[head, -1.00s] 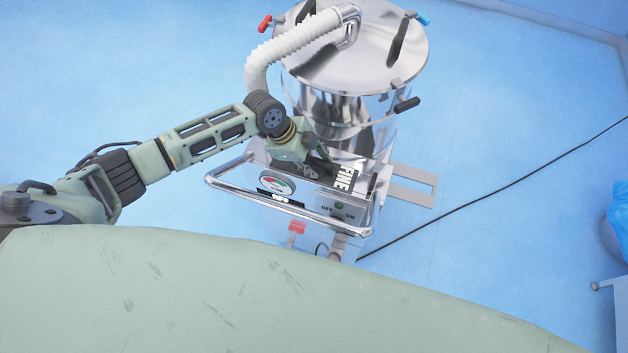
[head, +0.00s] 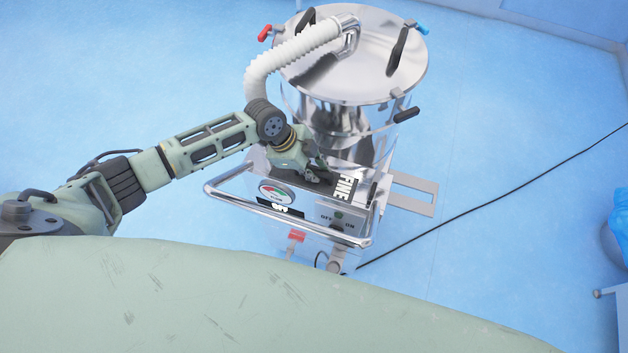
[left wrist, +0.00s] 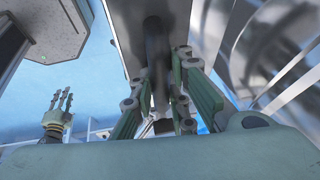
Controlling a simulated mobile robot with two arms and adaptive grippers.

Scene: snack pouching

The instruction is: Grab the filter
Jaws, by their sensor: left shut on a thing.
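A steel machine (head: 352,78) stands on the blue floor, with a round lid and a front panel carrying a gauge, an OFF/ON switch and a FINE label (head: 348,188). My left gripper (head: 315,172) is low at the machine's front, just left of that label. In the left wrist view its fingers (left wrist: 158,105) are shut on a dark bar-like handle (left wrist: 154,45) in front of a grey metal face. I cannot tell whether this handle belongs to the filter. A grey-fingered gripper (left wrist: 61,101), probably my right one, shows at the left in the left wrist view.
A white corrugated hose (head: 292,52) arches from the lid above my left arm. A chrome push bar (head: 290,226) curves around the machine's front. A black cable (head: 490,203) crosses the floor to the right. Floor on both sides is largely clear.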

